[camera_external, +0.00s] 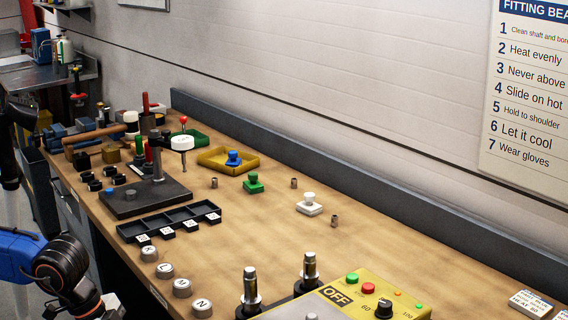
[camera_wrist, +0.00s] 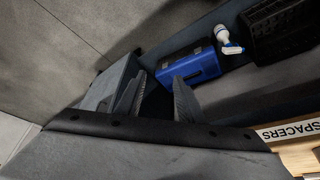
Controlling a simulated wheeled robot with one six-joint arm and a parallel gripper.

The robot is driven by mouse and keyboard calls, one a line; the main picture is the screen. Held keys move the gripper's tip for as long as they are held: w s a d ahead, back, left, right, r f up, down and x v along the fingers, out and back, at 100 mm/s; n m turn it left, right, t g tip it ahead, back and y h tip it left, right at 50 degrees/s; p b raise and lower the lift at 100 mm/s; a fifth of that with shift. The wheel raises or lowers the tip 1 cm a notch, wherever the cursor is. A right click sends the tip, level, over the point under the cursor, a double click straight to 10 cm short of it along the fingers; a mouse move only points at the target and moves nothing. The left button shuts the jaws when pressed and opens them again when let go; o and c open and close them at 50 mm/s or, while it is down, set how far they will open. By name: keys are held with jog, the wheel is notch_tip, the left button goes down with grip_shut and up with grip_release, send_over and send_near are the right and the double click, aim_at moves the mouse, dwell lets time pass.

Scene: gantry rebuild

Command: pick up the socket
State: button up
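In the external view my blue arm is at the bottom left, off the bench's front edge, well away from the cylinders. None of these cylinders shows in the wrist view.
Near the cylinders are a green knobbed block (camera_external: 254,184), a white knobbed block (camera_external: 309,205) and a yellow tray (camera_external: 213,163). A black press stand (camera_external: 146,196), a black divided tray (camera_external: 133,231) and a yellow control box (camera_external: 368,291) stand nearer the front.

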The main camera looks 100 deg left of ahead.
notch_tip(320, 180, up, 33)
jog(key=w+a+r+n+g+y, duration=0.1)
jog(key=w+a+r+n, duration=0.25)
jog(key=w+a, duration=0.65)
jog(key=w+a+r+n+y, duration=0.2)
jog(key=w+a+r+n, duration=0.15)
jog(key=w+a, duration=0.65)
jog(key=n+g+y, duration=0.2)
jog(key=n+g, duration=0.1)
jog(key=n, duration=0.6)
send_over(295, 182)
jog(key=d, duration=0.2)
jog(key=f, duration=1.5)
jog(key=s+f, duration=0.1)
jog(key=f, duration=0.7)
jog(key=shift+a+f, duration=0.25)
jog(key=shift+f, duration=0.05)
jog(key=shift+d+x, duration=0.2)
jog(key=shift+x, duration=1.15)
jog(key=shift+d+x, duration=0.2)
jog(key=shift+x, duration=1.1)
